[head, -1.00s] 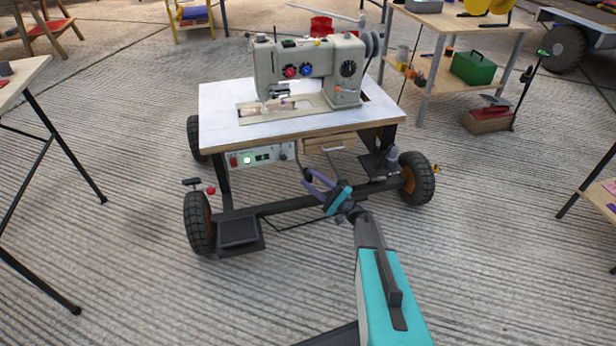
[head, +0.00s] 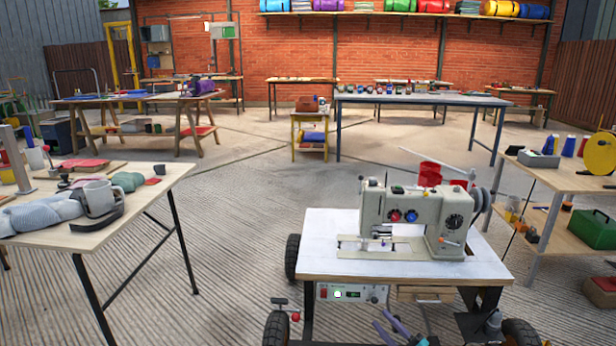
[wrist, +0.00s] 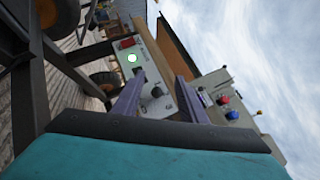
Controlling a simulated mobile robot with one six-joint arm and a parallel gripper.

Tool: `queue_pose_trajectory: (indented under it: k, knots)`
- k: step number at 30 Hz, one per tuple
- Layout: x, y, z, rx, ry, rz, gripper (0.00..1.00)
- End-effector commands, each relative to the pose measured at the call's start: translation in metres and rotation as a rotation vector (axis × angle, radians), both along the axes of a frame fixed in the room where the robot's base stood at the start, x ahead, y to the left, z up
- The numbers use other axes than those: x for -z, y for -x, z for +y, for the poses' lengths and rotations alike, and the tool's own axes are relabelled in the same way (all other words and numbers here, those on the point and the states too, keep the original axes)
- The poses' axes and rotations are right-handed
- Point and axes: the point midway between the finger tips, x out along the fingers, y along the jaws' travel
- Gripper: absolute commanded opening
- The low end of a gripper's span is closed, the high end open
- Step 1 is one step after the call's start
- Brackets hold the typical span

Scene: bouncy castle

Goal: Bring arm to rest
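My gripper (head: 388,326) shows at the bottom of the head view, low in front of the sewing machine cart (head: 310,275). In the wrist view its two purple fingers (wrist: 158,92) stand apart with nothing between them. Beyond them is the cart's control panel (wrist: 150,75) with a lit green button; I cannot tell how close it is. The panel also shows in the head view (head: 350,293). Most of my arm is below the head picture.
The sewing machine (head: 415,220) stands on the wheeled cart. A long blue-framed table (head: 420,100) stands further back.

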Motion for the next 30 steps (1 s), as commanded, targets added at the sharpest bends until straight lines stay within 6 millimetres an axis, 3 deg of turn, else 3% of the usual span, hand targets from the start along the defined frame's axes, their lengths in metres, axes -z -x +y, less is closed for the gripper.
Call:
queue_pose_trajectory:
  k: [1, 3, 11, 17, 26, 30]
  knots:
    - [-0.016, 0.002, 0.012, -0.014, -0.001, 0.004, 0.38]
    - [-0.024, 0.006, 0.026, -0.032, 0.000, 0.010, 0.38]
    - [-0.045, 0.029, 0.089, -0.138, 0.053, 0.054, 0.38]
    - [-0.055, 0.059, 0.141, -0.243, 0.128, 0.102, 0.38]
    - [-0.061, 0.122, 0.213, -0.434, 0.282, 0.194, 0.38]
    - [-0.061, 0.160, 0.242, -0.535, 0.370, 0.245, 0.38]
